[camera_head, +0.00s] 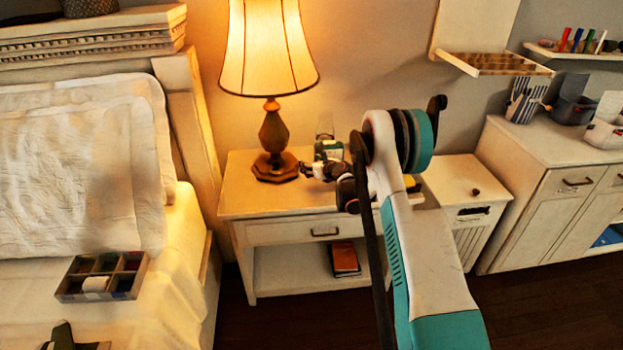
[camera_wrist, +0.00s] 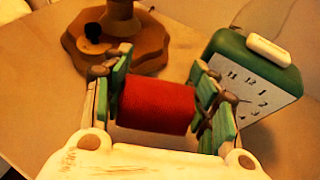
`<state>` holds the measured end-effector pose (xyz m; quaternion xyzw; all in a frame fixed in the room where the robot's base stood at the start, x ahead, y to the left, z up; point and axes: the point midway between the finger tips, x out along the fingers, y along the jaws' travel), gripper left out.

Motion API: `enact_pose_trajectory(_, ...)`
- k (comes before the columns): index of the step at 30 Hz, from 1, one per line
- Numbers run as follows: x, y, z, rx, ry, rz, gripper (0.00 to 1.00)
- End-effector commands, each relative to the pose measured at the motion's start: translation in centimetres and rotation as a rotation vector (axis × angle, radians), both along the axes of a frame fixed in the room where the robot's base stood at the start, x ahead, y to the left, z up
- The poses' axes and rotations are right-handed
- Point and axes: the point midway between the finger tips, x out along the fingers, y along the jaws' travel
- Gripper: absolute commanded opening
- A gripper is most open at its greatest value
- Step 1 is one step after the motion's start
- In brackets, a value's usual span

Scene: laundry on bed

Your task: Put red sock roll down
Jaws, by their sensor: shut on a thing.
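The red sock roll (camera_wrist: 157,105) sits crosswise between the fingers of my gripper (camera_wrist: 161,88) in the wrist view. My gripper is shut on it, with green pads at both ends of the roll. It is over the nightstand top (camera_wrist: 190,38), in front of the lamp base and left of the green clock. I cannot tell whether the roll touches the nightstand. In the head view my gripper (camera_head: 318,171) is low over the nightstand (camera_head: 240,200), right of the lamp; the roll is not discernible there.
The lamp (camera_head: 274,140) and green alarm clock (camera_wrist: 252,72) stand close to my gripper. A book (camera_head: 345,258) lies on the lower shelf. A divided box (camera_head: 72,293) with rolls sits on the bed (camera_head: 180,290). A white cabinet (camera_head: 465,180) stands right of the nightstand.

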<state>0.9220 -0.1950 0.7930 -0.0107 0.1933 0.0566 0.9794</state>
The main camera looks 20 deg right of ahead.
Motion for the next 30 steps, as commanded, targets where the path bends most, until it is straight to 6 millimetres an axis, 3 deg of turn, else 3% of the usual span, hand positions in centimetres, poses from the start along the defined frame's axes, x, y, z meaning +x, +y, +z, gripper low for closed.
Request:
enact_pose_trajectory(5, 0.0, 0.0, -1.0, 0.000, 0.000, 0.000, 0.38)
enact_pose_trajectory(13, 0.0, 0.0, -4.7, 0.000, 0.000, 0.000, 0.38)
enact_pose_trajectory(25, 0.0, 0.0, -5.1, 0.000, 0.000, 0.000, 0.38)
enact_pose_trajectory(26, 0.0, 0.0, -5.1, 0.000, 0.000, 0.000, 0.56)
enact_pose_trajectory(27, 0.0, 0.0, -5.0, 0.000, 0.000, 0.000, 0.65)
enact_pose_trajectory(28, 0.0, 0.0, -5.0, 0.000, 0.000, 0.000, 0.72)
enact_pose_trajectory(30, 0.0, 0.0, -5.0, 0.000, 0.000, 0.000, 0.74)
